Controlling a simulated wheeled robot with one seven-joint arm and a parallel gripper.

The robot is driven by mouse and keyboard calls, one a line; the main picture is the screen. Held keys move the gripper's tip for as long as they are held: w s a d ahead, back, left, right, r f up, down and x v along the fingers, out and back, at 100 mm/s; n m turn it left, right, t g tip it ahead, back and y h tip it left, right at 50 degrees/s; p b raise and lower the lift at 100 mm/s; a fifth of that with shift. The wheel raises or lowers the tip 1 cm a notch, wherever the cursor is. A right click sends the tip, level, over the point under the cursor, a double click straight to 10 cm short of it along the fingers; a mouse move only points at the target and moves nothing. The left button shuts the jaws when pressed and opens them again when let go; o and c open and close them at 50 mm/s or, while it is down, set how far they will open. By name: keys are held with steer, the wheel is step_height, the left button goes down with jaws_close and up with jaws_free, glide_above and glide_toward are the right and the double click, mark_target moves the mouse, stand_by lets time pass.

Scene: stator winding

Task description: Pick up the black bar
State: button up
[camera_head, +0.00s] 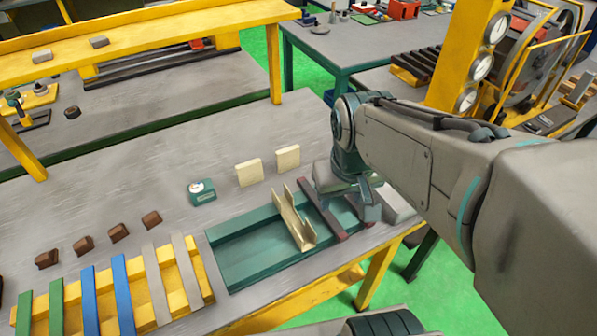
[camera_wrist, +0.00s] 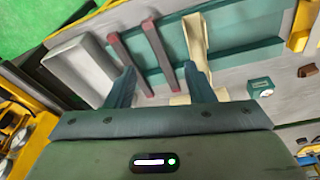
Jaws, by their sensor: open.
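Two dark bars with reddish ends lie side by side across the teal tray in the wrist view, a left bar (camera_wrist: 130,66) and a right bar (camera_wrist: 159,57). In the head view one dark reddish bar (camera_head: 322,209) shows, and my gripper and arm hide the area beside it. The tray (camera_head: 232,263) also shows in the wrist view (camera_wrist: 234,55). My gripper (camera_head: 348,200) is open and empty above the tray's right part. In the wrist view its fingers (camera_wrist: 161,80) are spread, with the right bar between them and the left bar close to the left finger.
A beige channel piece (camera_head: 293,222) lies on the tray left of the bars. A grey block (camera_head: 397,207) sits right of the tray at the table edge. Two cream blocks (camera_head: 249,173) and a small teal device (camera_head: 202,192) stand behind. A yellow rack (camera_head: 178,297) holds colored strips at left.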

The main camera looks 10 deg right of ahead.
steer(key=w+f+n+g+p, duration=0.2)
steer(key=w+n, duration=0.1)
steer(key=w, duration=0.8)
step_height(320, 180, down, 8)
steer(key=shift+s+d+f, duration=0.1)
steer(key=shift+s+f, duration=0.05)
steer(key=shift+f, duration=0.05)
steer(key=shift+a+f+p, duration=0.2)
steer(key=shift+f+p, duration=0.3)
steer(key=shift+f, duration=2.2)
steer(key=shift+c, duration=0.3)
jaws_close()
